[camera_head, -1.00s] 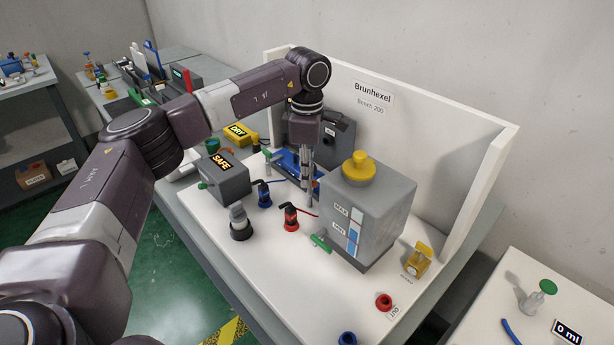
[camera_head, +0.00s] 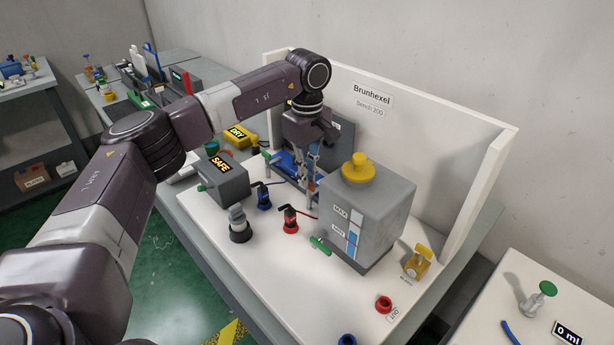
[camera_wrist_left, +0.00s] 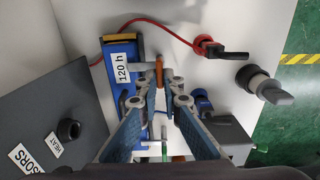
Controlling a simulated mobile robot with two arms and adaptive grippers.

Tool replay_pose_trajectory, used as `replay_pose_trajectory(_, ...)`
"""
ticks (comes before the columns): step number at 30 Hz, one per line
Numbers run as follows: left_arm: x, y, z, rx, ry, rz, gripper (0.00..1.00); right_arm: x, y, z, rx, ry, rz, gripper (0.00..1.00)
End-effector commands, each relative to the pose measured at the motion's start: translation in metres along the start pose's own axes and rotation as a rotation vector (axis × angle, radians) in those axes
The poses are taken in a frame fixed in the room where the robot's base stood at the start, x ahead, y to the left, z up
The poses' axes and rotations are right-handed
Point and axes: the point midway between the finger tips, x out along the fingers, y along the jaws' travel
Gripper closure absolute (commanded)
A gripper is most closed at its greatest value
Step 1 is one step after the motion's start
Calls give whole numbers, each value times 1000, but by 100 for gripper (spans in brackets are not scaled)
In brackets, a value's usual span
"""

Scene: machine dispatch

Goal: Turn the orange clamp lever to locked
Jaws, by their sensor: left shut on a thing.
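The orange clamp lever (camera_wrist_left: 159,74) shows in the left wrist view between the fingertips of my left gripper (camera_wrist_left: 161,88). It stands beside a blue block (camera_wrist_left: 112,92) with a "120 h" label. In the head view my left gripper (camera_head: 309,170) reaches down behind the grey tank, close to the blue block (camera_head: 286,160). Its fingers are shut on the lever, and they hide part of it. A small patch of the orange lever (camera_head: 312,183) shows in the head view. My right gripper is not in view.
A grey tank (camera_head: 382,205) with a yellow cap stands right of the gripper. A "SAFE" box (camera_head: 226,183), a blue plug (camera_head: 264,199) and a red plug (camera_head: 290,222) stand in front. A white panel (camera_head: 430,140) rises behind.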

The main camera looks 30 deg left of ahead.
Motion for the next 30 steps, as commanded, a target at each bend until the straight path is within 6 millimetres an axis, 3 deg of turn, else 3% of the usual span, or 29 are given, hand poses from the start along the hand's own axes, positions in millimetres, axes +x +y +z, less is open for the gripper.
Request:
replay_pose_trajectory(14,-3,2,-1,16,1,7,100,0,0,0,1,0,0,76)
replay_pose_trajectory(15,-3,2,-1,15,1,7,93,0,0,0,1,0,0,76)
replay_pose_trajectory(20,-2,1,0,15,1,5,76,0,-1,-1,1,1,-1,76)
replay_pose_trajectory(30,-6,1,0,14,1,4,76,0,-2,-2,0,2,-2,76)
